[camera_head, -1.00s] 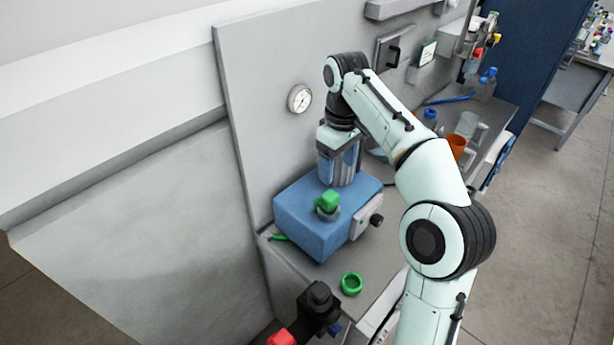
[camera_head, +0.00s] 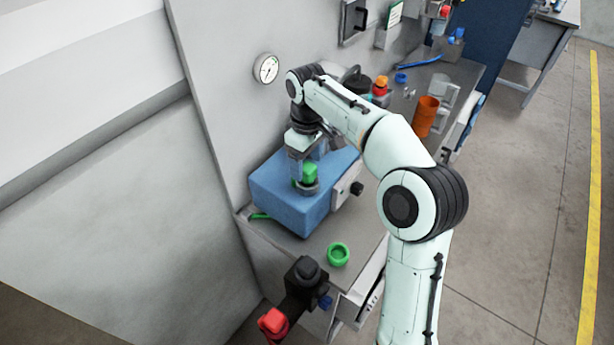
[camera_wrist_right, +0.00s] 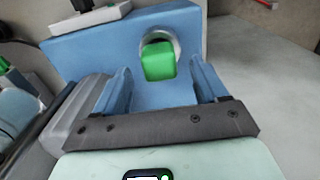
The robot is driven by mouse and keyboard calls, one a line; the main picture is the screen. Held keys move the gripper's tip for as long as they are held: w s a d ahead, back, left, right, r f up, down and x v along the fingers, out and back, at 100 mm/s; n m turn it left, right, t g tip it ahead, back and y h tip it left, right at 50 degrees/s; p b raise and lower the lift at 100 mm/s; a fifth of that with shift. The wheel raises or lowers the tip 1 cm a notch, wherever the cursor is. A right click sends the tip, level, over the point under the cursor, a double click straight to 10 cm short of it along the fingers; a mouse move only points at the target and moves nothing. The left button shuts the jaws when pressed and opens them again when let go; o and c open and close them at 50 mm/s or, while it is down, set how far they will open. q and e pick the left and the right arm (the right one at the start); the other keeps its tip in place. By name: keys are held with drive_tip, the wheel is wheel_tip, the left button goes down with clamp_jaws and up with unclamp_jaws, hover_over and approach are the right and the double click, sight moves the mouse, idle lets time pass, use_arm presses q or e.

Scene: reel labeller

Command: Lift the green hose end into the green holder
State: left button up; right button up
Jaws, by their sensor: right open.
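A green block (camera_head: 310,174), which looks like the green hose end, stands in a round grey collar on the blue box (camera_head: 290,205). The wrist view shows the same green block (camera_wrist_right: 159,62) on the box. My right gripper (camera_head: 306,160) is open, with its blue fingers close to the block. In the wrist view, the block appears between the fingertips (camera_wrist_right: 163,80); I cannot tell if they touch it. A green ring (camera_head: 338,254), likely the green holder, sits empty on the counter in front of the box. My left gripper is out of view.
A short green piece (camera_head: 260,216) lies by the box's left side. A black fixture with a red end (camera_head: 272,321) stands at the counter's near edge. An orange cup (camera_head: 426,116) and small items are farther back. A wall with a gauge (camera_head: 266,68) rises behind.

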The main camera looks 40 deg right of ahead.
wheel_tip(320, 180, down, 3)
drive_tip(key=shift+s+r, duration=0.15)
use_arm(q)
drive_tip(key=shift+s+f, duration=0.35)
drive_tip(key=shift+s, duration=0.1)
use_arm(e)
drive_tip(key=c, duration=1.2)
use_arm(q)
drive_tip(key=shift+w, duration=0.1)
use_arm(e)
drive_tip(key=shift+r, duration=0.15)
